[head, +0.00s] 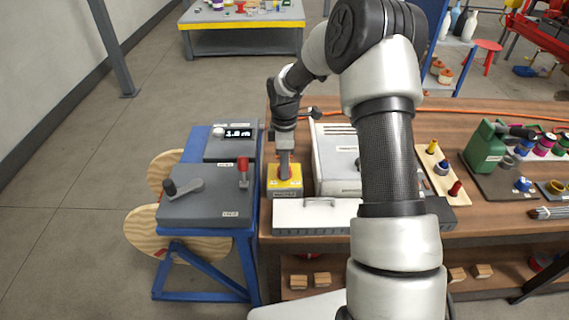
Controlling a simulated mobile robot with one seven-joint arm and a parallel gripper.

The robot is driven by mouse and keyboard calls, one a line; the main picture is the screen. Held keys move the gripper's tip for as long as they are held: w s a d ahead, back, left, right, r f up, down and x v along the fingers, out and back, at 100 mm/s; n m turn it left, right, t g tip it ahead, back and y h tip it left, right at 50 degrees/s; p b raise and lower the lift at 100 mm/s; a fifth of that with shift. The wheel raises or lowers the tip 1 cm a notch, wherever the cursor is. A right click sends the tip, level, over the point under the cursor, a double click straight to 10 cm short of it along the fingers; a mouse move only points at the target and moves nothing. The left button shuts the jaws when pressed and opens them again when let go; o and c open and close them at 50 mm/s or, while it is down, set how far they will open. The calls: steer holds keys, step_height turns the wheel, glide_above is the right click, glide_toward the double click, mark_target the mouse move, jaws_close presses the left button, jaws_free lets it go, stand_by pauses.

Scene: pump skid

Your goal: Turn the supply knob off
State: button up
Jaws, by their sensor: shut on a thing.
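A yellow box (285,190) with a grey base stands at the left end of the wooden bench in the head view. My gripper (284,173) reaches down onto the top of this box from behind. It is shut on a small knob there, which is mostly hidden by the fingers. The knob's setting cannot be seen. The labels on the box are too small to read, so I cannot confirm which one says supply.
Left of the box, a blue stand carries a grey panel (207,208) with a black lever (184,187), a red handle (243,172) and a display unit (231,140). A grey-white cabinet (337,158) stands close on the right. A white lidded case (315,214) lies in front.

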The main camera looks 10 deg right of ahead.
stand_by(0.4)
steer(key=o, duration=1)
steer(key=shift+o, duration=0.2)
steer(key=shift+r, duration=0.1)
step_height(320, 180, up, 17)
steer(key=p, duration=0.1)
steer(key=shift+r, duration=0.15)
